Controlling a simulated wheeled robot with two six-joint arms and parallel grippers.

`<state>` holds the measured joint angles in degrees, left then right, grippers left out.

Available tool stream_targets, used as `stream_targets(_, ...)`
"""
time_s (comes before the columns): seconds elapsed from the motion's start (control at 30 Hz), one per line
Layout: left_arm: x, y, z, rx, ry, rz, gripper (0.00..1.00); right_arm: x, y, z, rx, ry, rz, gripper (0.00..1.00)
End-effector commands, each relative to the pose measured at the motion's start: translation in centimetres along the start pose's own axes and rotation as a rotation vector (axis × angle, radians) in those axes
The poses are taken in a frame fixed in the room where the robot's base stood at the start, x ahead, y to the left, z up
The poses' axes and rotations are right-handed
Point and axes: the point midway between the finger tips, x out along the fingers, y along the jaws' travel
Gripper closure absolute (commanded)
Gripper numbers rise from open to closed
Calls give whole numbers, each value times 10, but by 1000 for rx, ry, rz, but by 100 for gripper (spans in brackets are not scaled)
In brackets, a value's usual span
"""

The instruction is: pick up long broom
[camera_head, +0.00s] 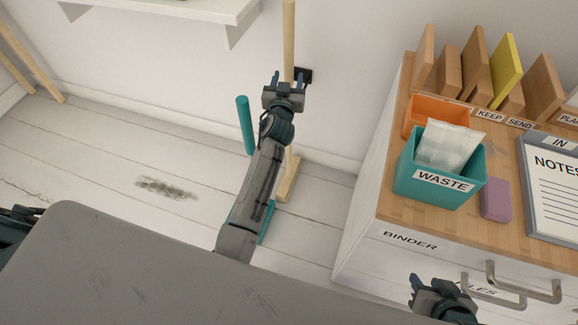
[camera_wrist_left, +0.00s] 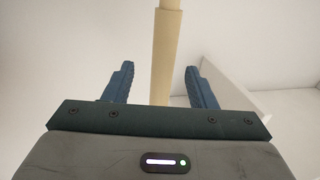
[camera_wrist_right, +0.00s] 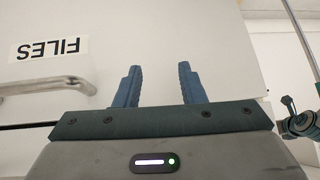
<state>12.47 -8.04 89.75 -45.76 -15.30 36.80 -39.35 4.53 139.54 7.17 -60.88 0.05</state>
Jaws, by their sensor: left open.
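The long broom's pale wooden pole (camera_head: 289,35) stands upright near the wall in the head view. A wooden block (camera_head: 289,180) at its foot rests near the floor; my left arm hides the pole's middle. My left gripper (camera_head: 284,83) is open in front of the pole. In the left wrist view the pole (camera_wrist_left: 166,45) shows in line with the gap between the open fingers (camera_wrist_left: 160,80); contact cannot be told. My right gripper (camera_head: 437,285) is open and empty before the drawer front. Its fingers (camera_wrist_right: 160,80) show apart in the right wrist view.
A teal upright stick (camera_head: 246,125) stands left of my left arm. A cabinet (camera_head: 365,220) on the right carries a teal WASTE bin (camera_head: 410,180), an orange tray and a purple block (camera_head: 496,199). A white shelf (camera_head: 225,12) is above.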

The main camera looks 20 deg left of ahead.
Motion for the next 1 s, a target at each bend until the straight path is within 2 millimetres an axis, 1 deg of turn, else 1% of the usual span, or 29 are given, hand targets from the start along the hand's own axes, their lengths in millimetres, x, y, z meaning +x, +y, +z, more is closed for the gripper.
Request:
stream_targets(0.17, 13, -2, -2, 3, 1, -1, 49, 0, 0, 0, 1, 2, -1, 64)
stream_targets(0.33, 39, -5, -9, 2, 1, -1, 49, -3, 1, -1, -4, -15, 4, 64)
stream_targets(0.43, 51, -5, -5, 2, 0, -1, 49, 1, 0, -1, 0, 3, 0, 64)
stream_targets(0.53, 57, -5, -6, 2, 0, -1, 49, 1, -1, -3, 3, 18, -4, 64)
stream_targets(0.77, 58, -5, -6, 1, 0, -1, 49, 1, -1, -1, 6, 16, -5, 64)
stream_targets(0.8, 58, -5, -6, 1, 0, -1, 56, 1, -1, 0, 6, 15, -5, 64)
stream_targets(0.87, 57, -5, -6, 1, 0, -1, 68, 1, -1, 1, 6, 12, -5, 64)
stream_targets(0.9, 57, -5, -6, 1, 0, -1, 76, 2, -1, 1, 6, 11, -5, 64)
stream_targets(0.97, 57, -5, -6, 1, 0, -1, 88, 2, -1, 2, 7, 10, -5, 64)
stream_targets(1.0, 57, -5, -6, 1, 0, -1, 96, 1, -1, 2, 7, 9, -5, 64)
